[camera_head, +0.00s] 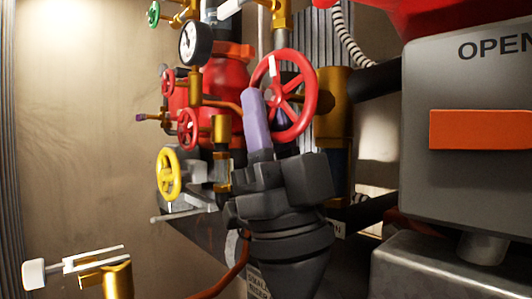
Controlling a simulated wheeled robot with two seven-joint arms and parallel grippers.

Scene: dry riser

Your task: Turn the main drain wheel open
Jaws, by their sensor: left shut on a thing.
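The large red wheel (309,75), which I take to be the main drain wheel, has spokes and a white mark on its upper left rim. It stands in front of a brass valve body. My left gripper (266,118) reaches up from below, with its purple-padded fingers at the wheel's lower left. One finger passes in front of the rim and the other is mostly hidden behind it. The gripper is shut on the wheel's rim. My right gripper is not in view.
Two small red wheels (187,129), a yellow wheel (168,174), a green wheel (153,14) and a pressure gauge (195,44) crowd the left. A grey box (465,185) marked OPEN fills the right. A brass fitting (118,279) is at lower left.

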